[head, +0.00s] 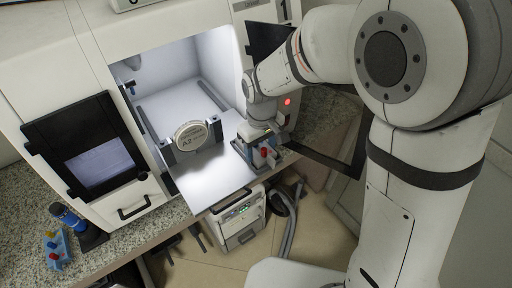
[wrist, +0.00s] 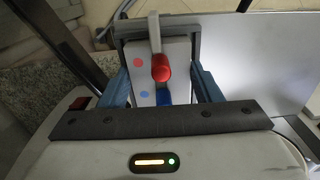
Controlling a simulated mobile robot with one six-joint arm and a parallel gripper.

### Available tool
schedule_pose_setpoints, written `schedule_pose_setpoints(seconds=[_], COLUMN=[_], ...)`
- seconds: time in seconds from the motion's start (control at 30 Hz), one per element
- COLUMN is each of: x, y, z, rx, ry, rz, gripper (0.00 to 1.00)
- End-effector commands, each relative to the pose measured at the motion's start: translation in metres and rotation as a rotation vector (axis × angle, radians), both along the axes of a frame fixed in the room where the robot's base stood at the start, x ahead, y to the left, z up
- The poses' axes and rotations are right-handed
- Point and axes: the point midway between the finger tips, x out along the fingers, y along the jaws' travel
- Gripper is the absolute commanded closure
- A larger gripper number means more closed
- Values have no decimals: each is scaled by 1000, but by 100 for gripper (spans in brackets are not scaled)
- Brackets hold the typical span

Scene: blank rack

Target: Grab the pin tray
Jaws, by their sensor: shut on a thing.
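The pin tray (wrist: 178,60) is a pale block with a red dot and a blue dot on its face. A red pin (wrist: 161,68) and a blue pin (wrist: 164,97) stand on it. A grey frame surrounds its far side. My gripper (wrist: 160,88) has its blue fingers on either side of the tray and is shut on it. In the head view the tray (head: 268,160) is partly hidden by my gripper (head: 258,140), beside the front right corner of the machine's metal shelf.
The open white machine chamber holds a round disc marked A2 (head: 192,135) in a black holder. A small blue block with coloured knobs (head: 55,250) and a blue cylinder (head: 68,216) stand on the speckled counter at left. A dark open door (head: 325,165) hangs at right.

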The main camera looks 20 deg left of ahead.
Motion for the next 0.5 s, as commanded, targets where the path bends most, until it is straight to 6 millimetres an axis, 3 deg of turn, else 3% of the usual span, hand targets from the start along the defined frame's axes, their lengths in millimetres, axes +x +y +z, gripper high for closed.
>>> schedule_pose_setpoints(seconds=[0.1,0.33,0.5], x=[0,1,1], y=[0,0,0], z=[0,2,20], rx=[0,2,3], ry=[0,-1,-4], rz=[0,-1,-1], gripper=[68,68,68])
